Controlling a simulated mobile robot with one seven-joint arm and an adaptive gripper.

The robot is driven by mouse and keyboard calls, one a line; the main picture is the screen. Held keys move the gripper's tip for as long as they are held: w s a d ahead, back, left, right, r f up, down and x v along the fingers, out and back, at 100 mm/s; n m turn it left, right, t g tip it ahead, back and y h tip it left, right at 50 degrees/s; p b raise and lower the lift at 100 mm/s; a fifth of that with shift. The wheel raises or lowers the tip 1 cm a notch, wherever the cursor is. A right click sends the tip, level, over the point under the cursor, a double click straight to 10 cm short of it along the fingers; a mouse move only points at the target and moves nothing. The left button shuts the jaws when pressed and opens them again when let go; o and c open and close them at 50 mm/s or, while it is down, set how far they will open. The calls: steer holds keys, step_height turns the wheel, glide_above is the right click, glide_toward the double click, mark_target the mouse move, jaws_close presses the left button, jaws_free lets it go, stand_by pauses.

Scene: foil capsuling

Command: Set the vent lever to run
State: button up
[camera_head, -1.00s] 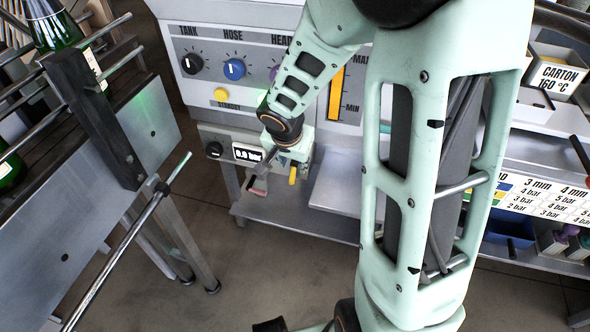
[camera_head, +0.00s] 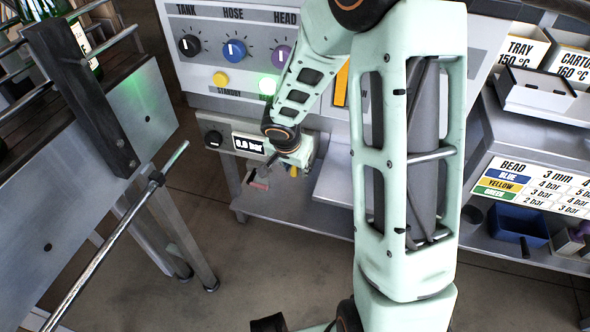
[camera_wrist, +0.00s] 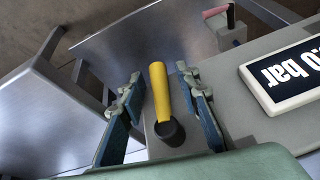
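The vent lever appears to be the yellow handle (camera_wrist: 159,92) on a dark round pivot in the wrist view. It stands between the two blue-padded fingers of my gripper (camera_wrist: 160,77). The fingers are apart, with a visible gap on each side of the lever. In the head view, my gripper (camera_head: 292,158) is at the front of the machine's lower panel, right of the pressure display (camera_head: 248,144). Only a small yellow end of the lever (camera_head: 293,171) shows below it there. No run or vent label is readable beside the lever.
The display seems to read 0.0 bar. A black knob (camera_head: 213,138) is left of it, and a red-tipped part (camera_wrist: 216,13) sticks out nearby. A metal shelf (camera_head: 290,205) lies below.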

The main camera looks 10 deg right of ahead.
jaws_close()
stand_by(0.3)
